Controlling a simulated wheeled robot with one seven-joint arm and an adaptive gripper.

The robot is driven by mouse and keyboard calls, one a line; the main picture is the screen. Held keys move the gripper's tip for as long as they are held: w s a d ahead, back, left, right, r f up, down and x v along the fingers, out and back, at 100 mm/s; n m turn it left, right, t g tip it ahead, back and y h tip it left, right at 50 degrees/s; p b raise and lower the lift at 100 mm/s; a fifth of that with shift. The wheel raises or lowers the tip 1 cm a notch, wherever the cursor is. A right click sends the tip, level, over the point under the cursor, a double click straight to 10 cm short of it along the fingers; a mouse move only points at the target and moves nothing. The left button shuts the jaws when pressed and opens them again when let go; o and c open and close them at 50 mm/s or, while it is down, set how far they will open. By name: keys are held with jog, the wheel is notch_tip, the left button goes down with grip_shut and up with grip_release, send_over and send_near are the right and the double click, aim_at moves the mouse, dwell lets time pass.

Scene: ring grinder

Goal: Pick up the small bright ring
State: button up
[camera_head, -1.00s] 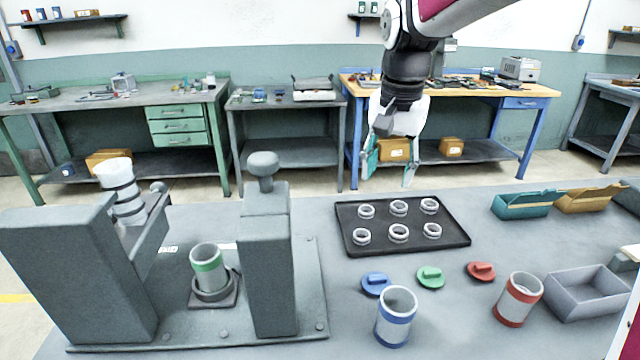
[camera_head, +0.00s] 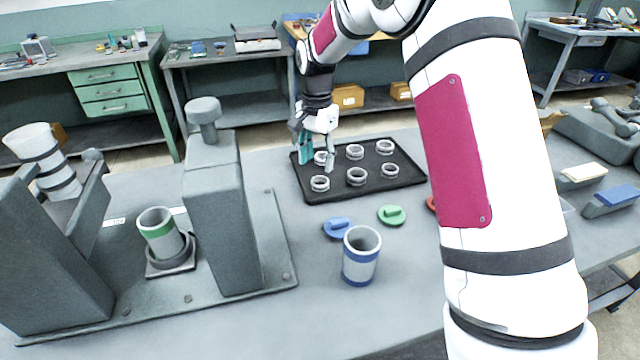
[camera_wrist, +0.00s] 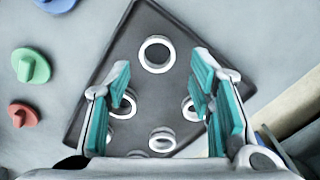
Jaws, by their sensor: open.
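Several pale metal rings stand in two rows on a dark tray (camera_head: 410,181). They look much alike, and I cannot tell which is the small bright one. My gripper (camera_head: 318,161) is open and points down over the tray's left end, at the back-left ring (camera_head: 320,163). In the wrist view my teal-padded fingers (camera_wrist: 162,62) are apart with nothing held. One ring (camera_wrist: 143,54) shows between the fingertips. Other rings, such as the one lower down (camera_wrist: 162,150), lie farther along the tray, partly hidden by the fingers.
Blue (camera_head: 338,228) and green (camera_head: 391,215) lids and a blue-banded cup (camera_head: 360,275) stand in front of the tray. A grey machine (camera_head: 215,220) with a green-banded cup (camera_head: 160,240) is at left. My arm hides much of the right side.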

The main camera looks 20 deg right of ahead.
aim_at(320, 177)
jog(key=shift+d+f, duration=0.2)
jog(key=shift+f, duration=1.4)
jog(key=shift+d+f, duration=0.15)
jog(key=shift+f, duration=1.4)
jog(key=c, duration=1)
